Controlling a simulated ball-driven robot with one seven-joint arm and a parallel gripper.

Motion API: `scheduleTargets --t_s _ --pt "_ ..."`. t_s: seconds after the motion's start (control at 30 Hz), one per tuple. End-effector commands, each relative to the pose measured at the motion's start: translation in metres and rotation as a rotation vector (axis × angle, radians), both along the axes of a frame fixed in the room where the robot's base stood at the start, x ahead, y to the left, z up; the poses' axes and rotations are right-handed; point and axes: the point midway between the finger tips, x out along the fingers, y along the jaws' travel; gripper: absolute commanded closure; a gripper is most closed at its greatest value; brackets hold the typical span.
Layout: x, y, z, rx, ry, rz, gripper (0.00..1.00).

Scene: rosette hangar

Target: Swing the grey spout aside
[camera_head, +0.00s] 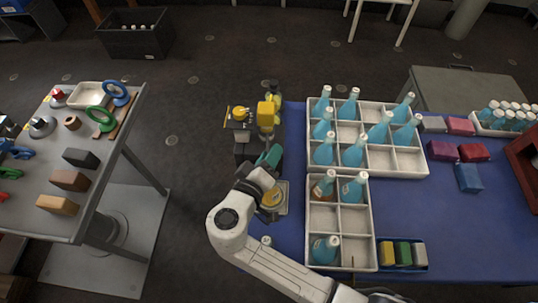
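My white arm reaches over the left edge of the blue table (440,235). My gripper (268,160) is at its far end, beside a small apparatus with yellow parts (266,113). A dark grey block-like part (246,150) of this apparatus is just left of my gripper; I cannot tell whether it is the grey spout.
White divided crates (372,225) with blue bottles stand right of my arm. Coloured blocks (402,253) lie in a small tray. A grey bench (100,190) with rings and blocks is at the left. Dark floor between the tables is clear.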

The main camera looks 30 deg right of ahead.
Motion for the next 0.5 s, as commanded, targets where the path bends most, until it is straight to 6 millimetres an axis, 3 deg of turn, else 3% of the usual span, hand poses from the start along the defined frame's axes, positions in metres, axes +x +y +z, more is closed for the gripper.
scheduleTargets --t_s 0.1,0.43,0.5 --pt "0.0000 0.0002 0.0001 0.000 0.000 0.000 0.67" --pt "-0.0002 0.0005 0.0001 0.000 0.000 0.000 0.99" --pt "-0.0002 0.0005 0.0001 0.000 0.000 0.000 1.00"
